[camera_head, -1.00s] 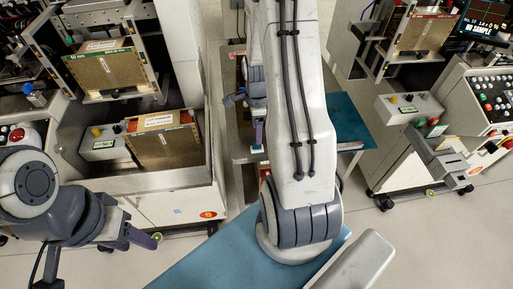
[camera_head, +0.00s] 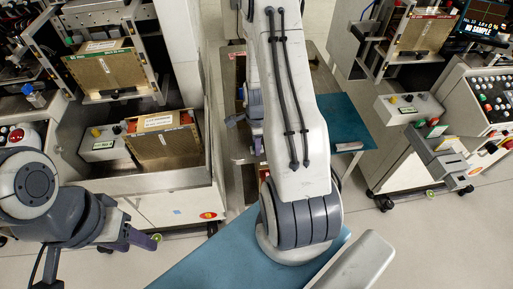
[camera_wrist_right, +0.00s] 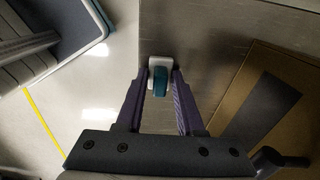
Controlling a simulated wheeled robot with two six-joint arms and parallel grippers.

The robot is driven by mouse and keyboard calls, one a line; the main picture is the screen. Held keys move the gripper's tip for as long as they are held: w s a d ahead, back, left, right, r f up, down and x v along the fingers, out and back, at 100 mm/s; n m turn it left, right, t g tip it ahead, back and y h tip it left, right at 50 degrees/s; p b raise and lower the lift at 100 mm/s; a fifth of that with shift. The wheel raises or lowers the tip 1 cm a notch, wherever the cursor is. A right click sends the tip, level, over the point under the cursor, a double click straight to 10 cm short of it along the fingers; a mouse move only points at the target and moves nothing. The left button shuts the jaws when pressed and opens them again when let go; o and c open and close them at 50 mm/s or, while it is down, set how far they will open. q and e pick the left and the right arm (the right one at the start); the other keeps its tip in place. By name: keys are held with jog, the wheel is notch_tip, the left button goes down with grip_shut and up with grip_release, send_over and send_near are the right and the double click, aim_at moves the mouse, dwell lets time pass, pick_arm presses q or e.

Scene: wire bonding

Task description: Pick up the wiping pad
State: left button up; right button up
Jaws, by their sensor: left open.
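In the right wrist view a small white and teal piece (camera_wrist_right: 160,77), which looks like the wiping pad, stands at the edge of a grey metal surface. The two purple fingers of my right gripper (camera_wrist_right: 160,82) lie on either side of it. Whether they press on it I cannot tell. In the head view my right gripper (camera_head: 257,145) is small, over the metal bench behind my own right arm, which hides much of it. The pad is not clear there. My left gripper (camera_head: 145,240) is open and empty over the floor at the lower left.
A metal bench (camera_head: 235,153) stands between two machines. A blue-teal surface (camera_head: 342,125) lies right of my right arm. The left machine's tray (camera_head: 150,182) holds a brown box (camera_head: 160,146). In the right wrist view a brown board (camera_wrist_right: 285,95) lies to the right.

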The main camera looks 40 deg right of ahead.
grip_shut()
jog(key=shift+r, duration=0.45)
jog(key=r, duration=0.3)
jog(key=shift+s+d+r, duration=0.25)
jog(key=shift+d+r, duration=0.15)
jog(key=s+d+r, duration=0.6)
jog(key=s+d, duration=0.1)
jog(key=shift+s+d+r, duration=0.15)
jog(key=shift+s+d, duration=0.15)
